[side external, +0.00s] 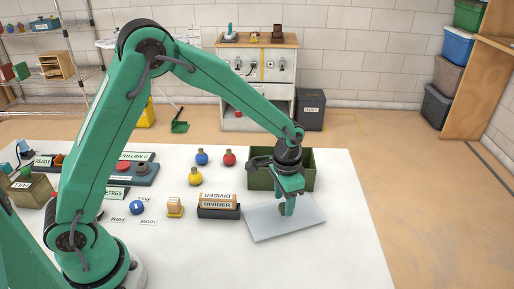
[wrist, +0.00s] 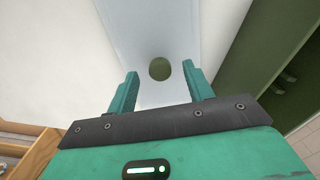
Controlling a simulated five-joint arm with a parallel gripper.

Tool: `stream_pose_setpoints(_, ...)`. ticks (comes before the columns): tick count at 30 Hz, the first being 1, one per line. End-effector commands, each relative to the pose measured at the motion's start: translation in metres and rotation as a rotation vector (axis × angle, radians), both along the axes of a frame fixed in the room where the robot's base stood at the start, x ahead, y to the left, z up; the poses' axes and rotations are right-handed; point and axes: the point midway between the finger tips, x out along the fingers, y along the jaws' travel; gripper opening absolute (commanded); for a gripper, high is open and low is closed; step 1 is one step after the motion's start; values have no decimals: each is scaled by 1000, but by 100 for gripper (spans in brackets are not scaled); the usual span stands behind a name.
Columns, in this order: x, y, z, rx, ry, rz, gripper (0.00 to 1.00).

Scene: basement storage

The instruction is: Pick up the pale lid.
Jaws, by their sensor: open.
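The pale lid (side external: 266,224) is a flat, light blue-grey panel lying on the white table near its right side. It fills the upper middle of the wrist view (wrist: 175,25). A round olive knob (wrist: 160,69) sits on it. My gripper (side external: 289,209) points down over the lid and is open. In the wrist view the knob shows between the two fingertips, with a gap on each side. I cannot tell how far the fingertips reach down beside the knob.
An open olive-green bin (side external: 308,168) stands just behind the lid. A divider block (side external: 219,212) is left of the lid. Red (side external: 229,158), blue (side external: 202,158) and yellow (side external: 195,176) knobbed balls stand farther left. The table (side external: 345,235) is bare to the right and in front.

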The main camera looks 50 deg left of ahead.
Motion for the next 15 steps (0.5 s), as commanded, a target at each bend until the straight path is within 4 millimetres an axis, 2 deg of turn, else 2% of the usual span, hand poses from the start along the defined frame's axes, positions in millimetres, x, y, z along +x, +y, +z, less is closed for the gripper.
stream_pose_setpoints(5, 0, 0, -12, 0, 1, 0, 51)
stream_pose_setpoints(15, 0, 0, -13, 0, 0, 0, 51)
